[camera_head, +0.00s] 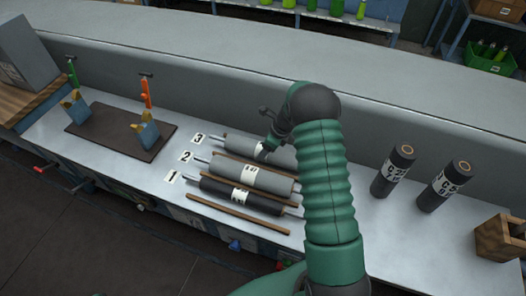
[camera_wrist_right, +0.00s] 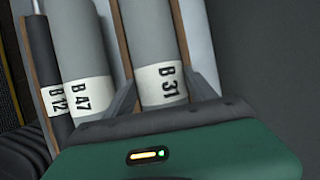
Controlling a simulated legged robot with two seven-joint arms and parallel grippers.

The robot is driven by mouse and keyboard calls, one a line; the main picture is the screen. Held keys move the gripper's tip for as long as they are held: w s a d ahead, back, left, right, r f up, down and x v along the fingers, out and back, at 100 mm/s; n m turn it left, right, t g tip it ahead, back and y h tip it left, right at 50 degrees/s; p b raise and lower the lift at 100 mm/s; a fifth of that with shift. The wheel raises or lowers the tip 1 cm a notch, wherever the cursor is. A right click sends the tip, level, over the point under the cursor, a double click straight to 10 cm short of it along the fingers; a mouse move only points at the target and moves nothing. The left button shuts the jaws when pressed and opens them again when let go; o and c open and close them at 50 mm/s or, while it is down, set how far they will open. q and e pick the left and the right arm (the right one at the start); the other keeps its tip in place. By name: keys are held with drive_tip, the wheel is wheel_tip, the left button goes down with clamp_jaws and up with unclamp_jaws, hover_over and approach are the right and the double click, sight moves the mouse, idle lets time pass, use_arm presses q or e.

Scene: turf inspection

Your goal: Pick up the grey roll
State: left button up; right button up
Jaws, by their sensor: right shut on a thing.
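A grey roll labelled B 31 (camera_wrist_right: 153,38) lies in the row marked 3, farthest back in the head view (camera_head: 238,146). My right gripper (camera_head: 267,150) is shut on this roll near its label; its fingers sit on either side in the right wrist view (camera_wrist_right: 166,92). My arm hides the roll's right end. I cannot tell whether it is clear of its place. A second grey roll, B 47 (camera_wrist_right: 78,38), lies in row 2 (camera_head: 223,172). A black roll, B 12 (camera_wrist_right: 38,55), lies in row 1 (camera_head: 216,189). My left gripper is not in view.
Brown wooden strips (camera_head: 238,214) divide the rows. Two black rolls (camera_head: 392,175) (camera_head: 444,188) stand upright at right, near a wooden box (camera_head: 502,238). A brown mat (camera_head: 105,140) with two tools lies at left. The bench's raised back wall (camera_head: 200,100) runs behind the rolls.

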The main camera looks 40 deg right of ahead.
drive_tip(key=shift+d+f, duration=0.15)
drive_tip(key=shift+c, duration=1.2)
drive_tip(key=shift+a, duration=0.35)
clamp_jaws()
drive_tip(key=shift+w+r, duration=0.1)
drive_tip(key=shift+r, duration=0.1)
